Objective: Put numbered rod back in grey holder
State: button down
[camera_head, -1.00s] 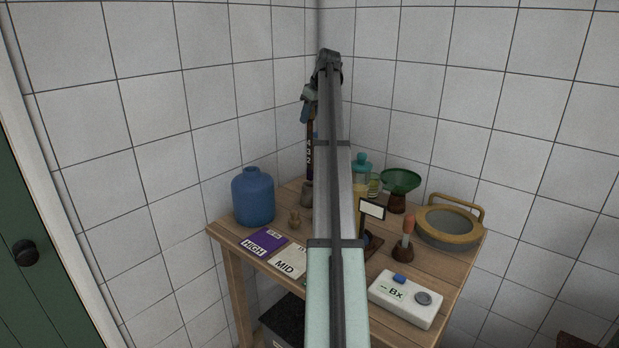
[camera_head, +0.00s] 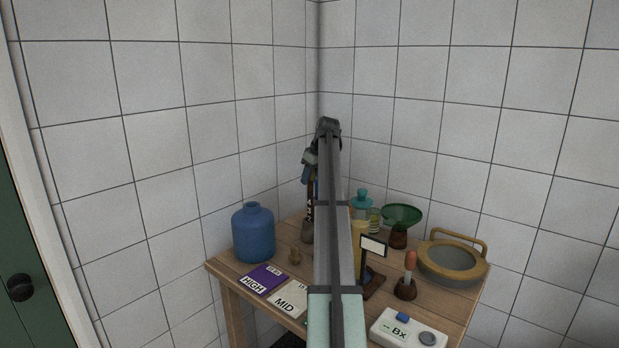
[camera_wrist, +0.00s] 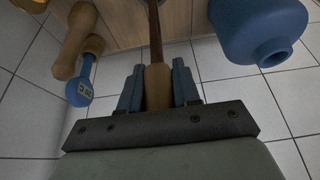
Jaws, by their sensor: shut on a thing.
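The numbered rod (camera_head: 309,208) is dark with pale digits and hangs about upright from my gripper (camera_head: 309,172). In the wrist view my gripper (camera_wrist: 157,80) is shut on the rod's wooden end (camera_wrist: 157,92). The dark shaft (camera_wrist: 153,32) runs away from the fingers towards the table. The grey holder (camera_head: 307,233) is a small cup at the back of the table, directly below the rod. The rod's lower end is at the holder's mouth in the head view; I cannot tell whether it is inside. My arm hides what lies just right of it.
A blue jug (camera_head: 253,236) stands left of the holder. A small brown weight (camera_head: 295,256), a purple HIGH card (camera_head: 264,279) and a MID card (camera_head: 290,297) lie in front. A green funnel (camera_head: 402,216) and a round sieve (camera_head: 452,262) stand right. Tiled walls close the corner behind.

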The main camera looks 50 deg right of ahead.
jog(key=shift+f, duration=0.1)
jog(key=c, duration=0.8)
grip_release()
jog(key=v, duration=1.2)
